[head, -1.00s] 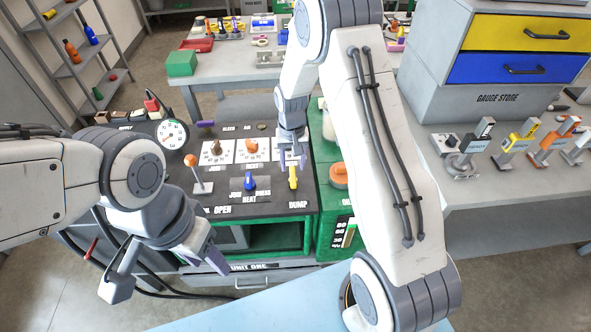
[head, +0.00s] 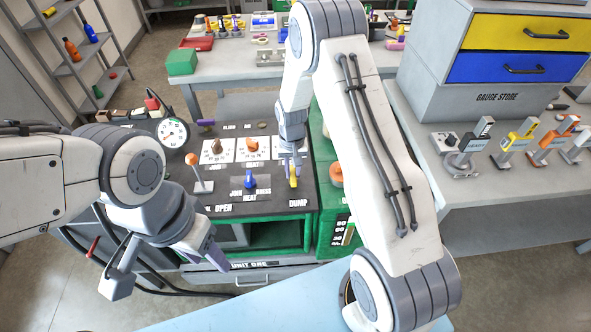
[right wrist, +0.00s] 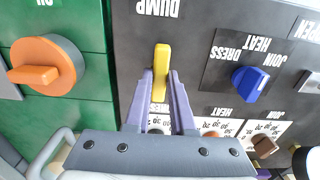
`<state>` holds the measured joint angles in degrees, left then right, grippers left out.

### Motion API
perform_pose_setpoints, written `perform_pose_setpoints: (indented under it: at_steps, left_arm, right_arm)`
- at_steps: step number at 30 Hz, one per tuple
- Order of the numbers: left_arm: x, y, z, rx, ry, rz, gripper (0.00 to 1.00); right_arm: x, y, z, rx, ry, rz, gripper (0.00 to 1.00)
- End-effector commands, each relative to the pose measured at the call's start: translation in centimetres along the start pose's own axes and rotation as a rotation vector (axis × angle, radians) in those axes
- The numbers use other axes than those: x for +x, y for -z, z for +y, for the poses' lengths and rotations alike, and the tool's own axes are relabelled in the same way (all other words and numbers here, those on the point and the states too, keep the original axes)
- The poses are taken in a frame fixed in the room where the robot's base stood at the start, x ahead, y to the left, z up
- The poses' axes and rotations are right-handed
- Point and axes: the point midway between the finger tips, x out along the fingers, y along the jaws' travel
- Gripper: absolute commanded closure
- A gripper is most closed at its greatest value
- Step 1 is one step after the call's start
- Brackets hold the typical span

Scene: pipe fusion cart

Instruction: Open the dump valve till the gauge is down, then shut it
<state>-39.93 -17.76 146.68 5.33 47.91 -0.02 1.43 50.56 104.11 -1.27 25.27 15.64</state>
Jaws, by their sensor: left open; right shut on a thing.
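The yellow dump valve handle (head: 293,181) stands by the DUMP label at the right front of the dark panel. In the right wrist view the handle (right wrist: 162,60) runs lengthwise, in line with my fingers. My right gripper (head: 291,166) is shut on it, with one purple finger on each side; it also shows in the right wrist view (right wrist: 161,84). The round white gauge (head: 173,133) is at the panel's back left; its needle is too small to read. My left gripper (head: 166,277) is open and empty, in front of the panel at the left.
A blue HEAT knob (head: 250,181) sits left of the dump handle, and an orange-topped lever (head: 191,160) stands farther left. A green cabinet with an orange knob (head: 336,173) adjoins on the right. A blue surface (head: 290,306) lies in front.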

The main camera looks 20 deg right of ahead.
Motion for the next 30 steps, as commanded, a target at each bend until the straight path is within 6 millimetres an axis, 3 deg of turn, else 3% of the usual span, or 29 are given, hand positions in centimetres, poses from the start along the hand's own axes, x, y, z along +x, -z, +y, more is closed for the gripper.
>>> perform_pose_setpoints:
  at_steps: [11,30]
  left_arm:
    - [0.22,-0.01,-0.02,0.000,0.000,0.000,0.50]
    - [0.88,-0.05,-0.06,0.000,0.000,0.000,0.50]
  right_arm:
    - [-0.03,0.02,0.24,-0.128,-0.001,-0.001,1.00]
    - [-0.09,0.09,0.37,-0.712,-0.002,-0.001,1.00]
